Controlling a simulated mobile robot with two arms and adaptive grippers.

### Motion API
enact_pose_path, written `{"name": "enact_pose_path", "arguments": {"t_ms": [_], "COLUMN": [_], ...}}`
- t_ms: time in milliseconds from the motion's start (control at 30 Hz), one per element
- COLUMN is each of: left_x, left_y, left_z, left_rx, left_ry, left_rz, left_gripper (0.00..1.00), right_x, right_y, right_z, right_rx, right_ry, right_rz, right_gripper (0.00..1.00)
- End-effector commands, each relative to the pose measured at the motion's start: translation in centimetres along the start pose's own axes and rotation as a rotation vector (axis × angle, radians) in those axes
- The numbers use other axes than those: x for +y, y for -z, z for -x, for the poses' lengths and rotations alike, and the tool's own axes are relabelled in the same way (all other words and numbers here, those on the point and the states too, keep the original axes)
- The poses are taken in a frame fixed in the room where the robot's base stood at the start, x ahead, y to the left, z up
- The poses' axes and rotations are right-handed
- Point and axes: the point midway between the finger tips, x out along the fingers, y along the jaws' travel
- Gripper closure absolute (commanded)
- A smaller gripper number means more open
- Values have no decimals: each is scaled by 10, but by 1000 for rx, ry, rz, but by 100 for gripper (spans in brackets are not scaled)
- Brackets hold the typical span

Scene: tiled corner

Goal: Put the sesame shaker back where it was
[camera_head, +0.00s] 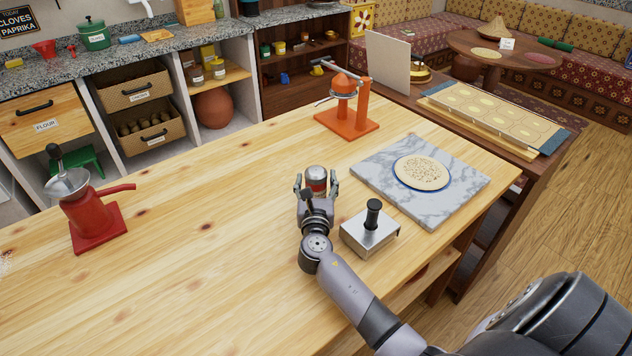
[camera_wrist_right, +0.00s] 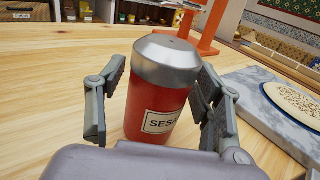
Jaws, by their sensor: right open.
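The sesame shaker (camera_head: 317,180) is a red cylinder with a silver lid, upright on the wooden table (camera_head: 200,230). In the right wrist view the shaker (camera_wrist_right: 160,100) shows a white label reading "SES", the rest hidden by a finger. My right gripper (camera_head: 317,190) is open, with one finger on each side of the shaker. In the right wrist view the gripper (camera_wrist_right: 155,105) shows a gap at the left finger; I cannot tell whether the right finger touches. My left gripper is not in view.
A marble slab (camera_head: 450,205) with a seeded flatbread on a plate (camera_head: 421,173) lies right of the shaker. A metal press with a black knob (camera_head: 371,230) stands close to my right arm. An orange stand (camera_head: 350,115) is behind. A red grinder (camera_head: 90,210) is far left. The table's left middle is clear.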

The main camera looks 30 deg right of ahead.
Motion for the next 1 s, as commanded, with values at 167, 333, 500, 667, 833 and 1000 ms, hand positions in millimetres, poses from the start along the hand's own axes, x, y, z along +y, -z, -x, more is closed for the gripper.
{"name": "enact_pose_path", "arguments": {"t_ms": [167, 333, 500, 667, 833, 1000], "left_x": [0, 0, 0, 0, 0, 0], "left_y": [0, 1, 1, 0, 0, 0], "left_z": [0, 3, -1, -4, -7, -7], "left_rx": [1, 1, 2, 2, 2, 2], "left_ry": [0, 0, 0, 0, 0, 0], "left_rz": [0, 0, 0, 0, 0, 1], "left_gripper": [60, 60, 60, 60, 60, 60], "right_x": [0, 0, 0, 0, 0, 0], "right_y": [0, -4, -1, -1, -2, -3], "right_z": [0, 0, 23, 51, 70, 76], "right_rx": [0, 0, 2, 2, 1, 0], "right_ry": [0, 0, -1, 0, 0, 1], "right_rz": [0, -1, -1, -1, -1, 0], "right_gripper": [36, 36, 36, 36, 36, 36]}}
